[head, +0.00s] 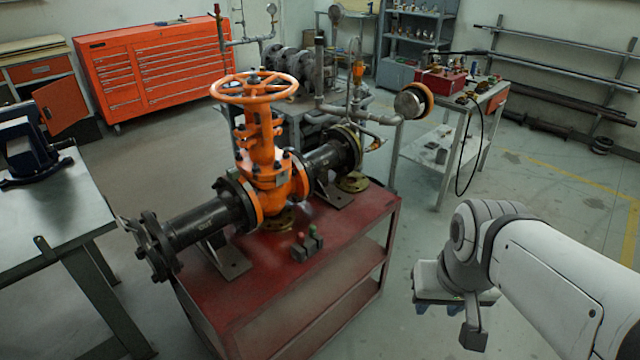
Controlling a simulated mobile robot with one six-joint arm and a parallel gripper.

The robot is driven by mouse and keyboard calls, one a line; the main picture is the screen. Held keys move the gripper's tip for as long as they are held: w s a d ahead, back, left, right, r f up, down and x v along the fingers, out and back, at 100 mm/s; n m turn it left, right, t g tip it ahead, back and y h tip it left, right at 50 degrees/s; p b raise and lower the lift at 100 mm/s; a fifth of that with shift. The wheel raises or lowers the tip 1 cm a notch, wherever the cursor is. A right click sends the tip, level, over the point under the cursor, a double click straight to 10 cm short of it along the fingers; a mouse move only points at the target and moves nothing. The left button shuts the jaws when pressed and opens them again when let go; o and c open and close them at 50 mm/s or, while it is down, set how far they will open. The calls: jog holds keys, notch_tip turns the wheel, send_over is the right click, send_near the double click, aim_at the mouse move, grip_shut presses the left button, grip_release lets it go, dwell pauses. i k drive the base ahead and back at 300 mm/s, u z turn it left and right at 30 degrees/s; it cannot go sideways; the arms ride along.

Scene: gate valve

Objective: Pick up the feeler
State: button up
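I cannot tell for certain which object is the feeler. A small dark holder (307,247) with an orange-red-tipped and a green-tipped upright piece stands on the red cart (330,235), in front of the orange gate valve (268,165). These pieces are too small to identify. My gripper (436,306) is at the lower right, past the cart's right edge and above the floor. It is apart from the holder and points downward. Its bluish fingertips show only partly, so its opening is unclear. I see nothing held in it.
The valve's orange handwheel (254,86) and black flanged pipe (205,217) stand tall on the cart. A metal bench (60,210) with a blue vise (32,155) is at left. A grey side table (440,150) stands behind right. Floor between cart and arm is clear.

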aim_at(312, 231)
jog(key=z, duration=0.05)
jog(key=i, duration=1)
jog(key=u, duration=0.05)
